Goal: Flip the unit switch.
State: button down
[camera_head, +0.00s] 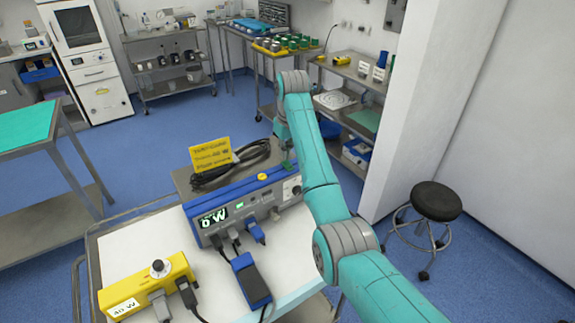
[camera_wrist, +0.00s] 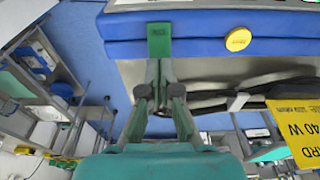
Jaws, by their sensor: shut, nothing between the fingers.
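The unit (camera_head: 245,205) is a blue and grey box on the cart, with a lit display reading what looks like 0 W and a small green light. Its blue top edge (camera_wrist: 205,48) and a round yellow button (camera_wrist: 238,39) show in the wrist view. In the wrist view my gripper (camera_wrist: 160,62) meets at the unit's blue edge. A green block (camera_wrist: 160,40) with small marks shows there; I cannot tell whether it is a switch or a fingertip.
A yellow box (camera_head: 148,285) and a blue-black pedal (camera_head: 251,281) with cables are in front. A stool (camera_head: 436,201) stands right of the cart.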

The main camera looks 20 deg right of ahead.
aim_at(286, 163)
jog(key=shift+f, duration=1.2)
dwell(0.7)
jog(key=shift+r, duration=3.55)
